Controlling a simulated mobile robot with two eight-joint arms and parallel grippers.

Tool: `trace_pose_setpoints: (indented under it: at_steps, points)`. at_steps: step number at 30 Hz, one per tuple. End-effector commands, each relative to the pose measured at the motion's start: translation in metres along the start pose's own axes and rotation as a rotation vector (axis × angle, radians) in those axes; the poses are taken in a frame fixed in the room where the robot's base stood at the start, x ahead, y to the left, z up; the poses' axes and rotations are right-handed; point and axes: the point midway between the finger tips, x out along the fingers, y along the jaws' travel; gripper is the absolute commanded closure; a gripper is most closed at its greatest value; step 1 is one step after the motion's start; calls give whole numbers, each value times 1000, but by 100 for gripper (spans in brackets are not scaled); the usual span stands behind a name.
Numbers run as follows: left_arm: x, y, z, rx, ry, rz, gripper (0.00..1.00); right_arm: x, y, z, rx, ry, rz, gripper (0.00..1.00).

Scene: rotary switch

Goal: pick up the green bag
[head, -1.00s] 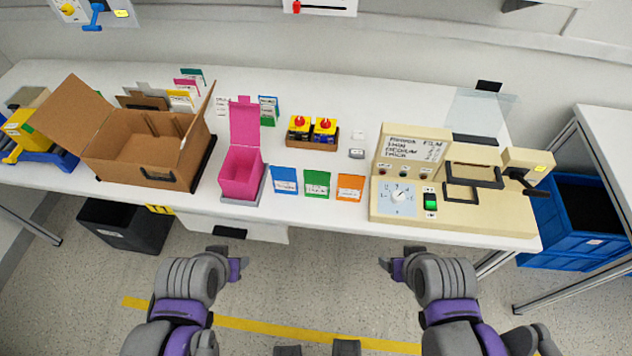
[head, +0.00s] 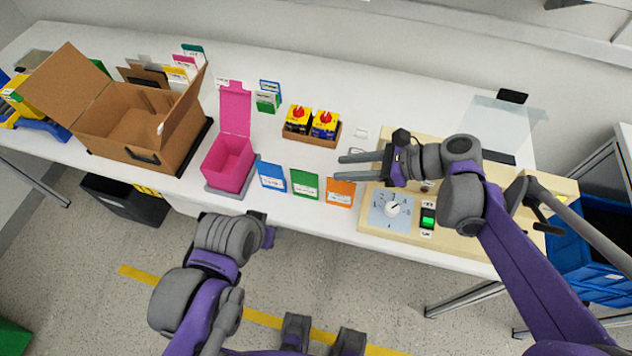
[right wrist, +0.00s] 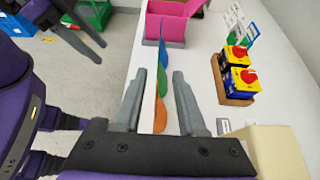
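The green bag (head: 305,184) stands near the front edge of the white table, between a blue bag (head: 272,176) and an orange bag (head: 340,193). My right gripper (head: 338,167) is open and empty, its fingers pointing left above the table near the orange bag. In the right wrist view the orange bag (right wrist: 160,116), the green bag (right wrist: 162,80) and the blue bag (right wrist: 163,52) line up edge-on, seen through the gap between the fingers (right wrist: 159,74). My left gripper (head: 266,232) is in front of the table; its finger opening is not clear.
A pink box (head: 229,165) and an open cardboard box (head: 125,133) stand to the left. A tray with two yellow-and-blue packs (head: 311,125) is behind the bags. A beige machine with a dial (head: 391,209) is under my right arm.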

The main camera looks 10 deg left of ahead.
Motion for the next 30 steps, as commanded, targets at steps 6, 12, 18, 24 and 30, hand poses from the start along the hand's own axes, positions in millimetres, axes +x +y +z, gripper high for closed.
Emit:
trace_pose_setpoints:
  at_steps: [6, 12, 18, 24, 30]
  points:
    - [0, 0, 0, 0, 0, 0, 50, 36, 1, 0, -4, 1, 3, 60]
    - [0, 0, 0, 0, 0, 0, 50, 48, 0, -1, -4, 3, 0, 60]
    - [-1, 0, -1, 0, 1, 0, 50, 70, -1, -4, -6, 3, 1, 60]
    - [-2, 0, -2, 0, 1, 0, 50, 96, -2, -6, -5, 3, 1, 60]
    - [-2, 0, -2, 0, 1, 0, 50, 98, -2, -6, -4, 3, -1, 60]
